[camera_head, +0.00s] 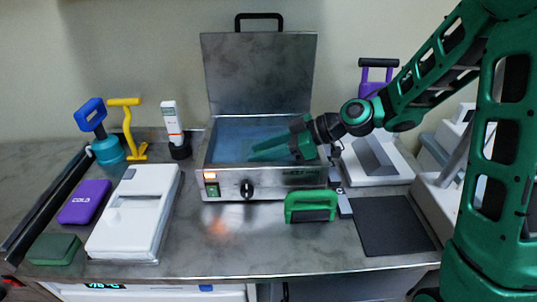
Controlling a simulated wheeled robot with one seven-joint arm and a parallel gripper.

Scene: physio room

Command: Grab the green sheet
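My gripper (254,151) is green and reaches from the right into the open metal pan (222,180). Its fingers point left, low over the bluish inside of the pan. I cannot tell whether they are apart or closed, or whether anything is between them. No green sheet stands out clearly in the pan; green on green makes the area around the fingers hard to read. A flat dark green pad (55,249) lies at the front left of the counter, well away from my gripper.
The pan's raised lid (260,75) stands behind my gripper. A white device (135,212) and purple cold pack (84,202) are left. A dark mat (392,226) and white scale-like device (378,160) are right.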

